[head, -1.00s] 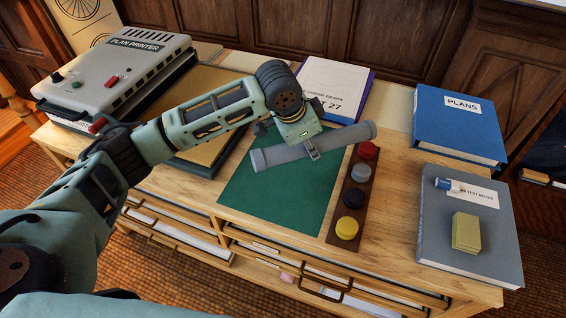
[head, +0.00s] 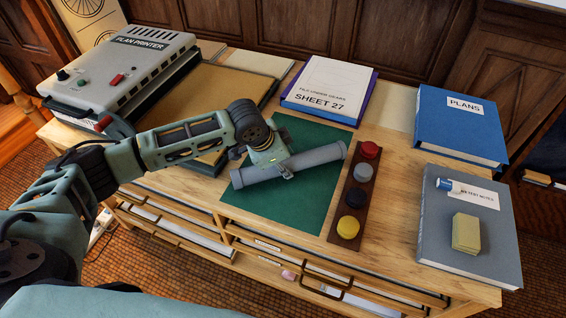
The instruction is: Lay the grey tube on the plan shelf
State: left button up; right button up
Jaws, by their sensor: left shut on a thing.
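The grey tube (head: 318,159) is a smooth cylinder with thicker end caps. My left gripper (head: 286,173) is shut on it near its middle, from above. The tube lies slantwise in the picture over the green mat (head: 304,204), its right end farther back. I cannot tell whether it touches the mat or hangs just above it. No label shows which part is the plan shelf, so I cannot pick it out. My right gripper is not in view.
A dark rack (head: 338,225) of several coloured round pots stands right of the mat. A blue PLANS book (head: 455,135) and a grey book (head: 440,235) lie further right. The plan printer (head: 125,70) is at the back left. Shallow drawers line the desk front.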

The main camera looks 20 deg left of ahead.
pick_arm(q)
jog(key=o, duration=1.1)
jog(key=shift+o, duration=0.2)
